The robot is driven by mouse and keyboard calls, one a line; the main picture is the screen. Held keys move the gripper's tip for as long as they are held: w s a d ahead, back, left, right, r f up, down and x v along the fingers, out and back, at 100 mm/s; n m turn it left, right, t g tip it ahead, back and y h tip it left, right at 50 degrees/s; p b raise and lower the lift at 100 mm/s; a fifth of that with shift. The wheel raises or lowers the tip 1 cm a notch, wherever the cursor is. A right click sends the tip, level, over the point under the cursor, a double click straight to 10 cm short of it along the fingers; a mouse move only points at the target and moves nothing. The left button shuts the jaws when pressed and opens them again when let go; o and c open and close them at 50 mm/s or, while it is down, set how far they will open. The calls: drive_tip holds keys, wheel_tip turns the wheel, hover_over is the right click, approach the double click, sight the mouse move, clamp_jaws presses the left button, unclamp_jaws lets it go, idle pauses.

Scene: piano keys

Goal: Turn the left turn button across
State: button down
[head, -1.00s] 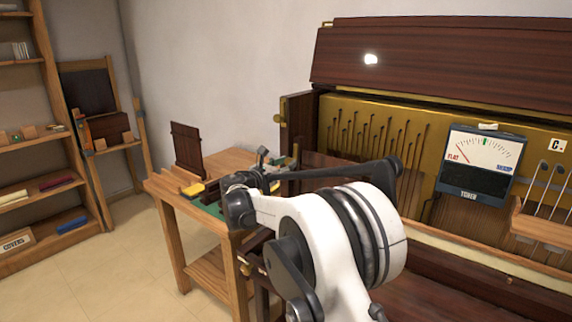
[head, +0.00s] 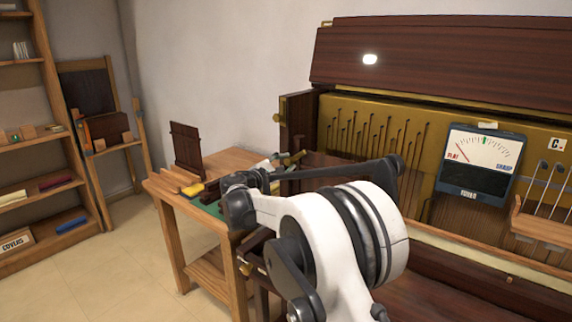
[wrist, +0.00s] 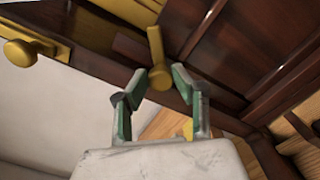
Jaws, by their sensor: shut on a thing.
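A brass turn button (wrist: 155,45) shows in the wrist view as a short bar with a rounded end, against dark red wood. Its rounded end lies between the green-padded fingertips of my gripper (wrist: 160,84), which is shut on it. The bar runs roughly up and down in that picture.
A brass knob on a plate (wrist: 22,52) sits on wood at the upper left of the wrist view. A wooden bench (head: 172,188) stands left of the piano. A tuner (head: 476,163) rests on the gilded plate. Floor (head: 120,255) left of the bench is clear.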

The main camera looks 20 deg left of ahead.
drive_tip(key=m, duration=0.3)
drive_tip(key=shift+m, duration=0.4)
drive_tip(key=shift+f+m, duration=0.1)
drive_tip(key=shift+m, duration=1.8)
drive_tip(key=c, duration=1.4)
unclamp_jaws()
drive_tip(key=shift+c, duration=0.2)
drive_tip(key=v, duration=1.2)
